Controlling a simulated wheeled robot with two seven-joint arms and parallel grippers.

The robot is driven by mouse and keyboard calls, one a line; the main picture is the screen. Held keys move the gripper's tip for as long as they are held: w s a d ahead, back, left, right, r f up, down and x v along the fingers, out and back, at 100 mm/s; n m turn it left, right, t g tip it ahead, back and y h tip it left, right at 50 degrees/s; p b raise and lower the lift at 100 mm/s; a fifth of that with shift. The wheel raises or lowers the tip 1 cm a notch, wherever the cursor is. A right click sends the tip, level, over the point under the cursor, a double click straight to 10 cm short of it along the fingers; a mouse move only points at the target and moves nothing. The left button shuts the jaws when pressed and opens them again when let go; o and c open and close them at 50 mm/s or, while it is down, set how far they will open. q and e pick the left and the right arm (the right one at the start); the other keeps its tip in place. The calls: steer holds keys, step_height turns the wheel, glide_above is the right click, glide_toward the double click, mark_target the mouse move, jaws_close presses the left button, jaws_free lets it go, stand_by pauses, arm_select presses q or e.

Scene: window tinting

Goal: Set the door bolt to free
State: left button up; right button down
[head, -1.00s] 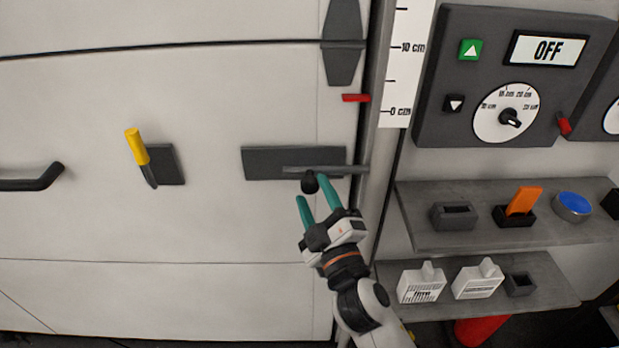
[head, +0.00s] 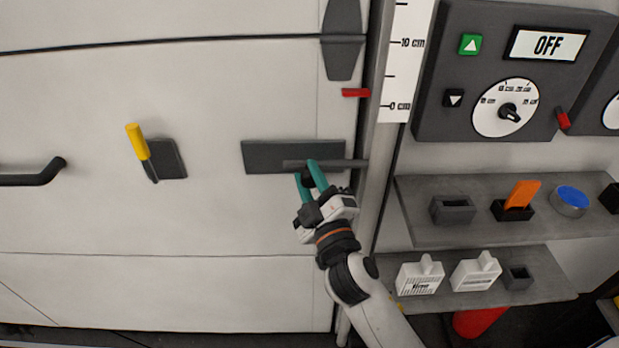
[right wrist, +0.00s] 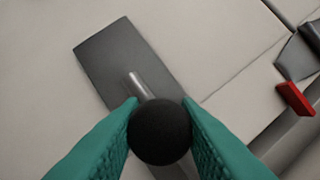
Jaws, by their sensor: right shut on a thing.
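The door bolt is a grey rod (head: 345,163) on a dark backing plate (head: 262,157) on the pale door panel. Its right end reaches past the panel edge to the grey post. Its round black knob (right wrist: 160,132) fills the space between the fingers in the right wrist view. My right gripper (head: 308,178) is shut on this knob, its teal fingertips on either side. The plate also shows behind the knob in the right wrist view (right wrist: 110,60). My left gripper is in neither view.
A yellow-handled lever (head: 137,142) and a black door handle (head: 35,175) are on the panel to the left. A red tab (head: 356,93) sits above the bolt. A control panel (head: 450,125) reading OFF and shelves (head: 420,228) with small items stand to the right.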

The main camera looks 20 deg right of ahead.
steer(key=a, duration=0.2)
steer(key=w+a+b, duration=0.1)
steer(key=a, duration=0.2)
steer(key=shift+w, duration=0.15)
steer(key=c, duration=1.5)
jaws_free()
steer(key=o, duration=0.4)
steer(key=shift+w+a, duration=0.15)
steer(key=shift+a, duration=0.1)
steer(key=shift+d, duration=0.15)
